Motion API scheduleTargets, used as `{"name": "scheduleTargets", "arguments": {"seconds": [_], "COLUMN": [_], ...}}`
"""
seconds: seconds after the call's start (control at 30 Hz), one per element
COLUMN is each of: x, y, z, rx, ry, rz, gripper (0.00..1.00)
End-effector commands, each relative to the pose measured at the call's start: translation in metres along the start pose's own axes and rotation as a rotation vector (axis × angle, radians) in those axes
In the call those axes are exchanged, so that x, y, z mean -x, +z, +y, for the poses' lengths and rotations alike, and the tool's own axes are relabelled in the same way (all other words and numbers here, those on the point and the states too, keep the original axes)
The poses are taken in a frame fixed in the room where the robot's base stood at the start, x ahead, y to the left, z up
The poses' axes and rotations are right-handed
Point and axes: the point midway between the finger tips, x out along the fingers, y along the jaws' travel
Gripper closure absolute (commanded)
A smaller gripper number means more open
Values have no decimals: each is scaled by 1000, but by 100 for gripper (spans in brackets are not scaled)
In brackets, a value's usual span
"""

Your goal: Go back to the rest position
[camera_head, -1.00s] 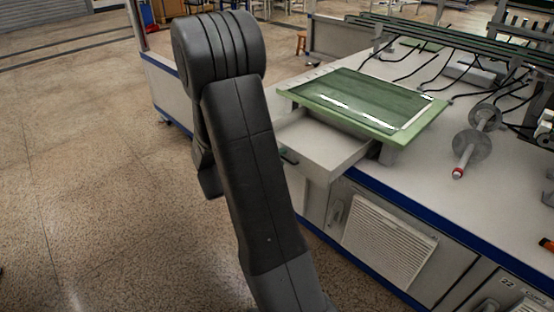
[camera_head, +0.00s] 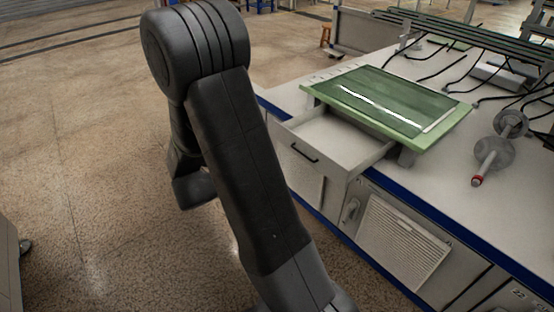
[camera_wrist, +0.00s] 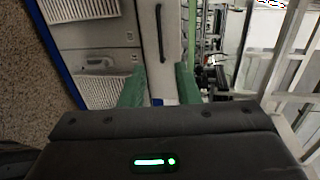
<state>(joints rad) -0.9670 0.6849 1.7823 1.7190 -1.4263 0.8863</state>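My gripper (camera_wrist: 160,88) shows in the wrist view as two green fingers standing well apart. It is open, and no held object is seen between the fingers. Beyond the gap is the pale front of a drawer (camera_wrist: 171,50) with a dark bar handle (camera_wrist: 159,33). In the head view my folded black arm fills the centre left, and the gripper is hidden from view. The drawer, pulled out of the workbench (camera_head: 443,215), shows its handle (camera_head: 304,153) just right of my arm. My arm appears clear of it.
A green-framed panel (camera_head: 455,121) lies on the bench above the drawer. A louvred vent (camera_head: 402,243) is on the bench front. Open floor (camera_head: 70,150) lies to the left.

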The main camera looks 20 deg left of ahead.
Motion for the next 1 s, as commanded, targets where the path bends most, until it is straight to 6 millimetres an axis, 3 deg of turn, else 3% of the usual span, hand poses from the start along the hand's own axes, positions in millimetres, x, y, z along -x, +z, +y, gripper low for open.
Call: {"name": "scheduleTargets", "arguments": {"seconds": [0.2, 0.6, 0.77, 1.0], "x": [14, 12, -3, -43], "y": [0, 0, 0, -1], "z": [0, 1, 1, 2], "rx": [0, 0, -1, -1], "ry": [0, 0, 0, 0], "rz": [0, 1, 3, 4], "gripper": [71, 71, 71, 71]}}
